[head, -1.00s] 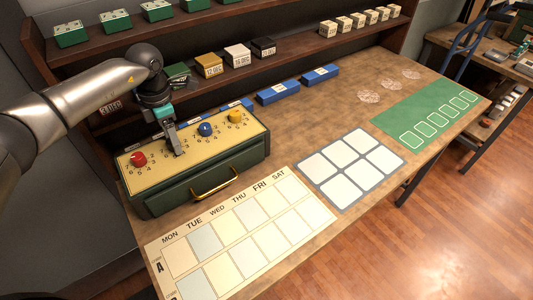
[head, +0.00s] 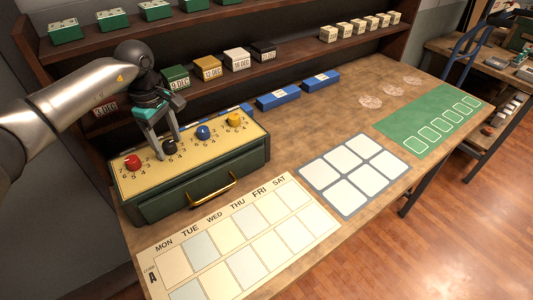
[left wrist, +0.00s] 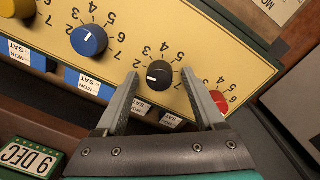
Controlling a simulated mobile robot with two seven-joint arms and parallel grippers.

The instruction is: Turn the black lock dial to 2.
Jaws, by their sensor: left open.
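The black lock dial (head: 169,147) sits on the yellow top panel of the green lock box (head: 205,185), between the red dial (head: 132,162) and the blue dial (head: 203,132). In the left wrist view the black dial (left wrist: 160,75) has a white mark on its left side; I cannot tell for certain which number it points to. My left gripper (head: 168,148) is open, its fingertips on either side of the black dial. In the left wrist view the gripper (left wrist: 163,78) shows a gap between each finger and the dial. My right gripper is not in view.
A yellow dial (head: 234,119) is at the panel's right end. Dated boxes, such as the green one (head: 175,78), stand on the shelf behind. Blue boxes (head: 278,97) lie behind the lock box. A calendar sheet (head: 240,235) lies in front.

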